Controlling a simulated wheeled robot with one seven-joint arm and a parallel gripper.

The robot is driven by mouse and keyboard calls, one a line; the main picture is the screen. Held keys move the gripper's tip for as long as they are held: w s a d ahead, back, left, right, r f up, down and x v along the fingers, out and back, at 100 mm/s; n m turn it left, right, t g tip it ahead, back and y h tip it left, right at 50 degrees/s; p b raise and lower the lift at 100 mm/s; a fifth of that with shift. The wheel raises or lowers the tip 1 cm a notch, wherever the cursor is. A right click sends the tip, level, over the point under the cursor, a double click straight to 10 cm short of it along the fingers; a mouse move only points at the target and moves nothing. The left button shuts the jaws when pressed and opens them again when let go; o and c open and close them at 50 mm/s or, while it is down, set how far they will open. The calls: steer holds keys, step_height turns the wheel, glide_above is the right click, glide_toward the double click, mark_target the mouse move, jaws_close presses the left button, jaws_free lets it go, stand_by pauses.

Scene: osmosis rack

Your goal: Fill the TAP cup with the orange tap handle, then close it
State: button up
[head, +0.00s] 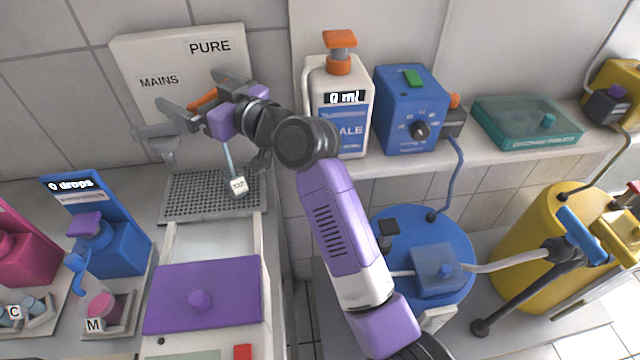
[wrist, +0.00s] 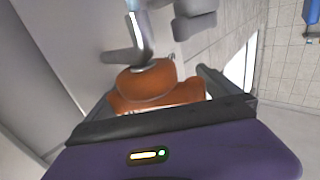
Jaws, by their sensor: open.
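The orange tap handle (head: 203,99) sits on the wall panel below the MAINS and PURE labels. My gripper (head: 198,97) is open, with its fingers on either side of the handle; I cannot tell whether they touch it. The handle fills the middle of the wrist view (wrist: 150,83), close to the gripper's body. The small white TAP cup (head: 238,186) stands on the grey drip grid (head: 190,198). A thin pale blue stream (head: 227,156) runs down to the cup from behind my gripper. Its outlet is hidden, and the cup's fill level is too small to read.
A grey spout (head: 168,143) is left of my gripper. A white bottle (head: 341,120) reading 0 ml and a blue box (head: 410,108) stand on the shelf to the right. A purple-lidded box (head: 205,292) is in front, and a blue dispenser (head: 110,240) reading 0 drops is at left.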

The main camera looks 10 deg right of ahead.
steer(key=m+t+h+p, duration=0.1)
steer(key=d+t+h+p, duration=0.1)
steer(key=p, duration=0.1)
steer(key=shift+w+m+h, duration=0.25)
steer(key=shift+m+h, duration=0.05)
steer(key=shift+m, duration=0.1)
steer(key=m+h+p, duration=0.1)
steer(key=p, duration=0.1)
steer(key=m+t+h+p, duration=0.1)
steer(key=h+p, duration=0.1)
steer(key=shift+w+d+t, duration=0.15)
steer(key=shift+w+t, duration=0.05)
steer(key=shift+t, duration=0.1)
steer(key=shift+w+d+m+t+h+b, duration=0.15)
steer(key=shift+m+t+h+b, duration=0.2)
steer(key=shift+m+h, duration=0.55)
